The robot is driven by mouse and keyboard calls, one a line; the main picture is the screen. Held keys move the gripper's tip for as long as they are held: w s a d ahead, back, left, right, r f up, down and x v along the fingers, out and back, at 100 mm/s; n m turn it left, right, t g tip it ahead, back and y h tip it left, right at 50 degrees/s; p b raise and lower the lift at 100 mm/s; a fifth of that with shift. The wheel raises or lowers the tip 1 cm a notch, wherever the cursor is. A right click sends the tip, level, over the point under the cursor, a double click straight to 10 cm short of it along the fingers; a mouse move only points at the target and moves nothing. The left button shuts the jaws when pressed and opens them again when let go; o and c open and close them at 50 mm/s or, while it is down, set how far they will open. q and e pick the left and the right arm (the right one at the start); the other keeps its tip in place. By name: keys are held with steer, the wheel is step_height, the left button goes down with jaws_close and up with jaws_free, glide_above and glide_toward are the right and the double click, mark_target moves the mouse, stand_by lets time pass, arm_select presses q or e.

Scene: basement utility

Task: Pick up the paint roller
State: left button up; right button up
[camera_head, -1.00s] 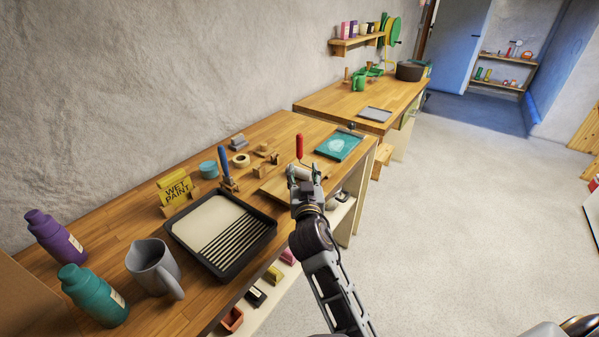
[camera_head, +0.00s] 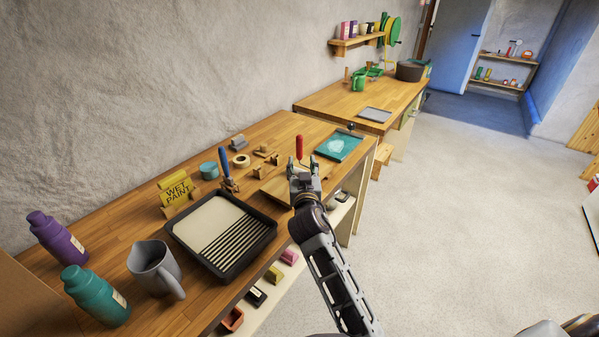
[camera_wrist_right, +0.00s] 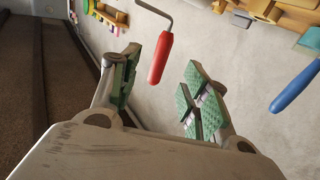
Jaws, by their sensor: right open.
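The paint roller shows a red handle (camera_head: 299,147) standing upright above the wooden bench, just beyond my right gripper (camera_head: 305,176) in the head view. Its lower part is hidden behind the gripper there. In the right wrist view the red handle (camera_wrist_right: 160,58) has a bent grey metal rod, which runs out of the top of the picture. My right gripper (camera_wrist_right: 161,92) is open with green-padded fingers, one on each side of the handle in the picture. The fingers look apart from the handle. My left gripper is not in view.
A blue-handled tool (camera_head: 224,161) stands to the left. A black paint tray (camera_head: 178,236), grey jug (camera_head: 154,268), yellow wet paint sign (camera_head: 178,190) and two bottles occupy the bench's near end. A teal panel (camera_head: 339,145) lies to the right. Open floor (camera_head: 470,220) is right of the bench.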

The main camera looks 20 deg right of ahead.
mark_target(301, 152)
steer(key=shift+x, duration=1.5)
steer(key=shift+w+d, duration=0.1)
steer(key=shift+w, duration=0.35)
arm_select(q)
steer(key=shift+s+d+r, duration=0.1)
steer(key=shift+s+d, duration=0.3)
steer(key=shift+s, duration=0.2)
arm_select(e)
steer(key=shift+w, duration=0.1)
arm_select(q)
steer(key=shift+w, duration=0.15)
